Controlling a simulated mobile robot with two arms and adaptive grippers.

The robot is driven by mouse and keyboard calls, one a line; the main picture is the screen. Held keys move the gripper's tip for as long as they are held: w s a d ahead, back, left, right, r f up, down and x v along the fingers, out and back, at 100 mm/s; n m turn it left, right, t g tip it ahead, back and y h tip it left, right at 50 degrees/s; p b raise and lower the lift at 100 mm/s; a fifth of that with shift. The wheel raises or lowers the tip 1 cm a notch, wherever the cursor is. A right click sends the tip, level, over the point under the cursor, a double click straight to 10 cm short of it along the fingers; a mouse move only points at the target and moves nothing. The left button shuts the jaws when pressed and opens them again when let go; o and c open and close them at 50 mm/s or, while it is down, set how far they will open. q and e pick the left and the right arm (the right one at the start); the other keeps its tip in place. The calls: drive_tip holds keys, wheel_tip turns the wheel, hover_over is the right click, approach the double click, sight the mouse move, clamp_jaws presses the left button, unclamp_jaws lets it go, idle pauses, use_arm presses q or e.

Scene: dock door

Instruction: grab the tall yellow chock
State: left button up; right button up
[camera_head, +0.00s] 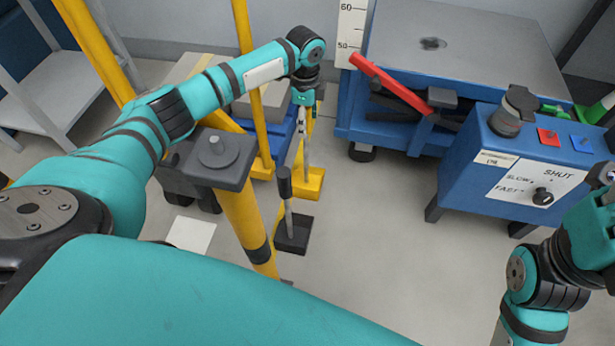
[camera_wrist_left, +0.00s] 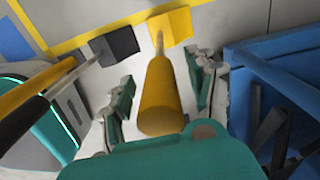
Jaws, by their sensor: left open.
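In the left wrist view the yellow chock's handle (camera_wrist_left: 160,98) points up between the two fingers of my left gripper (camera_wrist_left: 163,86). The fingers are apart, with gaps visible at both sides of the handle. My right arm shows at the lower right of the head view, its gripper cut off by the edge.
A black chock (camera_head: 292,236) stands close in front of the yellow one. Yellow posts (camera_head: 247,215) rise to the left. A blue dock leveller frame (camera_head: 385,142) with a red bar and a blue control box (camera_head: 475,170) stand at right. The floor between is clear.

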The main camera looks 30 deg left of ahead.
use_arm(q)
clamp_jaws()
drive_tip(key=shift+w+r, duration=0.1)
drive_tip(key=shift+r, duration=0.05)
idle(0.4)
